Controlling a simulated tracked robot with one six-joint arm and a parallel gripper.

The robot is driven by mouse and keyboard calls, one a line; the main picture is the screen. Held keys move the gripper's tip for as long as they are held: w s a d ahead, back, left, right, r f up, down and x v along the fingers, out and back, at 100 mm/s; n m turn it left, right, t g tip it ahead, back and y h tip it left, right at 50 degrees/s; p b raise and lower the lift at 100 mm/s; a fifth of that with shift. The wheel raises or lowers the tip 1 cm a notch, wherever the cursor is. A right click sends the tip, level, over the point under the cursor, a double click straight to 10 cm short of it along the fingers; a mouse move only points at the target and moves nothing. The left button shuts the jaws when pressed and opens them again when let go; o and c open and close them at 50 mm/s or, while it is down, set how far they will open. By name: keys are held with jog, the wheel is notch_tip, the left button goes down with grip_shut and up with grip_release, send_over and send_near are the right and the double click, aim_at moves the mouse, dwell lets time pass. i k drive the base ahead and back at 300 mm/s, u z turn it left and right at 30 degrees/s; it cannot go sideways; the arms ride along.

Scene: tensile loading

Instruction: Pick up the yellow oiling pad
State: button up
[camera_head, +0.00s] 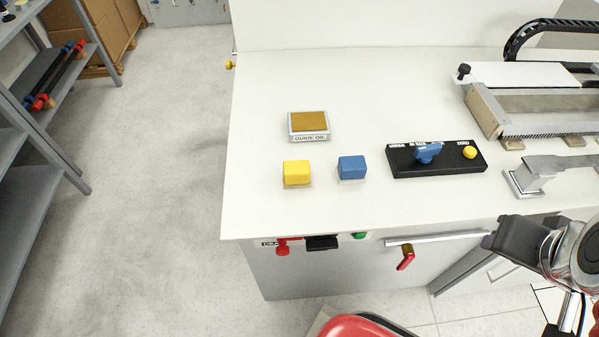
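The yellow oiling pad (297,172) is a small yellow block with a pale base. It stands on the white bench top near the left front. A similar blue pad (352,168) stands just right of it, with a small gap between. Behind the yellow pad is a shallow tray (309,137) labelled GUIDE OIL with a brown surface. My gripper (494,241) seems to be the dark end of my arm at the lower right, in front of the bench edge and well apart from the pads. Its fingers cannot be made out clearly.
A black control box (436,171) with a blue knob and a yellow button is right of the pads. Metal machine parts (540,110) fill the bench's right side. A red handle (405,259) hangs on the bench front. The bench top around the pads is clear.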

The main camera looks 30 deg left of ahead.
aim_at(297, 174)
jog(key=z, duration=0.05)
jog(key=k, duration=1.15)
jog(key=u, duration=1.7)
jog(key=i, duration=1)
jog(key=u, duration=0.1)
